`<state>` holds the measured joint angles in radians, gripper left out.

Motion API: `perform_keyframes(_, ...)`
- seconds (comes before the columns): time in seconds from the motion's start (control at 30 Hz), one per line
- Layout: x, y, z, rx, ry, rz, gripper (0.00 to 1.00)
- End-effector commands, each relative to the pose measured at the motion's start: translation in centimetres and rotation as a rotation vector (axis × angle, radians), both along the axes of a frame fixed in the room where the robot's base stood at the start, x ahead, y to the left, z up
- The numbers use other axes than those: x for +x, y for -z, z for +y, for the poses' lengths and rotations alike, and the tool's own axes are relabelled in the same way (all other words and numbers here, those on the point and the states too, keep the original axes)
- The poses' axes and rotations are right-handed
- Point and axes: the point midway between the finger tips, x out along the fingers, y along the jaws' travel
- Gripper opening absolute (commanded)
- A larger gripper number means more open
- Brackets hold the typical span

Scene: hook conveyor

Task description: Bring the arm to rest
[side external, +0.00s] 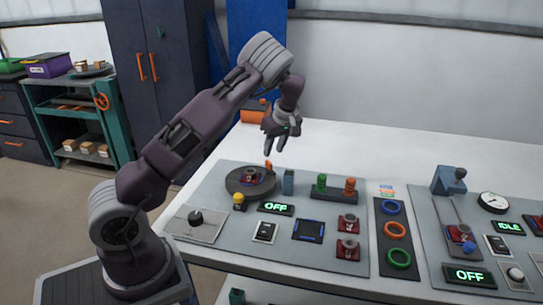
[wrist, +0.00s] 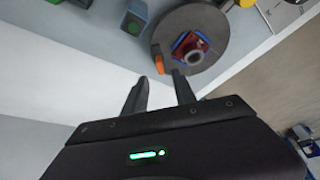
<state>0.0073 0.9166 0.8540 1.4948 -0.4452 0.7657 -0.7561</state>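My gripper (side external: 275,148) hangs fingers-down in the air above the back edge of the left grey panel, a little behind and above the dark round disc (side external: 237,190). In the wrist view my gripper (wrist: 160,77) shows two dark fingers with a clear gap between them and nothing held. The disc (wrist: 222,22) lies beyond the fingertips there. A red part with a round grey top (wrist: 193,54) sits on the disc on a blue marking. My arm is raised and bent, with its forearm sloping up from the left.
An orange piece (wrist: 157,62) stands at the disc's edge. A blue-grey block (side external: 288,181), a stand with green and orange knobs (side external: 333,194) and an "OFF" display (side external: 275,208) are close by. Coloured rings (side external: 396,230) lie further right. The white table behind is mostly clear.

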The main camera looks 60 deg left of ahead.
Motion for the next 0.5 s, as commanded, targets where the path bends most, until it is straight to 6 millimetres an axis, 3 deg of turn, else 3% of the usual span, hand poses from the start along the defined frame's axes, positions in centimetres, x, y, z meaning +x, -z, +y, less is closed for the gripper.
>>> perform_keyframes(0.33, -0.1, -0.8, -0.6, -0.016, 0.012, -0.007, 0.33)
perform_keyframes(0.43, -0.9, -3.8, -3.8, -0.098, 0.087, -0.041, 0.33)
perform_keyframes(0.5, -2.4, -7.2, -7.8, -0.184, 0.205, -0.074, 0.33)
